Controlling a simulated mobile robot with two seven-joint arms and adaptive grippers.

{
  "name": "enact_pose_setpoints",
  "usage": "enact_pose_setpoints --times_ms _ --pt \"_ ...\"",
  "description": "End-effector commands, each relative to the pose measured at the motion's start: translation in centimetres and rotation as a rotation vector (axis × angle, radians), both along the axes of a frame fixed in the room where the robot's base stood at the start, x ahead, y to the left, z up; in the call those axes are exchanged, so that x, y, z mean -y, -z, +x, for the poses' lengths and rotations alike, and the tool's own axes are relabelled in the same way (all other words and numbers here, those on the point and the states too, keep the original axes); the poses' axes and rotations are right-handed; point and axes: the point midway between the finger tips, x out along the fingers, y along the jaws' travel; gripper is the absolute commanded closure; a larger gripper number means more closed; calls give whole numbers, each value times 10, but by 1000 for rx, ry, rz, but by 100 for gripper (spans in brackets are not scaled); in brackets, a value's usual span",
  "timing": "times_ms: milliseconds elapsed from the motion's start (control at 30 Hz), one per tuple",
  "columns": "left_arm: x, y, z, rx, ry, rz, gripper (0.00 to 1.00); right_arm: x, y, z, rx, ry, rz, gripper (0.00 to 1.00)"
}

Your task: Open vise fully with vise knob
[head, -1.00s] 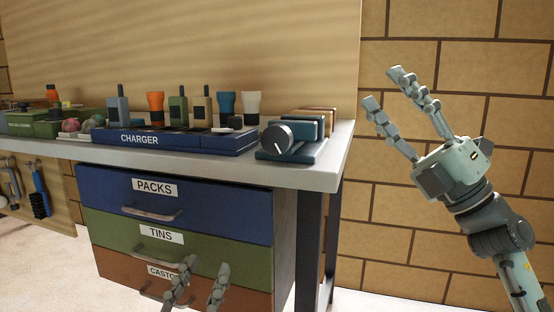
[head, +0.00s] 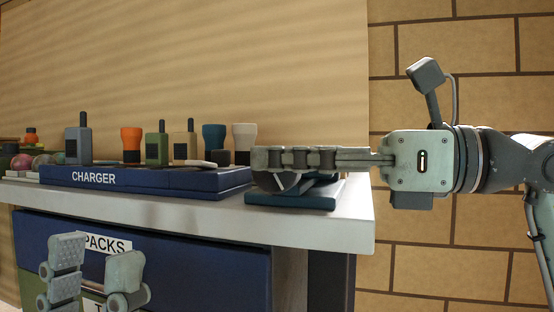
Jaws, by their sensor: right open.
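The vise (head: 318,202) sits at the right end of the bench top, with a dark teal base. Its round grey knob (head: 284,182) faces me, and only its lower part shows below my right gripper's fingers. My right gripper (head: 264,160) reaches in from the right, fingers pointing left across the vise. It is open; its fingers overlap in this view and hide the upper knob and most of the jaws. I cannot tell whether it touches the knob, or how far the jaws stand apart. My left gripper (head: 97,260) is open and empty at the lower left, before the drawers.
A blue charger tray (head: 150,182) with radios and torches stands just left of the vise. The bench edge (head: 330,232) runs in front, above a blue drawer (head: 200,255) marked PACKS. A wall panel stands close behind. The brick wall is at right.

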Motion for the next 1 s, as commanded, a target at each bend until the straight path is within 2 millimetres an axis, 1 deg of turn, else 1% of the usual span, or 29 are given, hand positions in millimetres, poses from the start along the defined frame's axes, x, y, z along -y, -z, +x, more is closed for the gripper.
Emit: enact_pose_setpoints --times_ms 33,133,400,467,800,1000 --pt "0 0 0 2 0 2 60 -5 0 1 0 -3 0 53" --pt "0 0 0 3 0 2 60 -11 0 3 0 -1 1 53" --pt "0 0 0 2 0 3 60 -12 0 4 -1 -1 0 53" --pt "0 0 0 2 -1 3 60 -12 0 4 -1 -1 0 59" --pt "0 0 0 2 -1 3 60 -12 0 4 -1 -1 0 100" --pt "0 -4 0 5 -1 2 60 -12 -1 4 -3 0 -10 100"
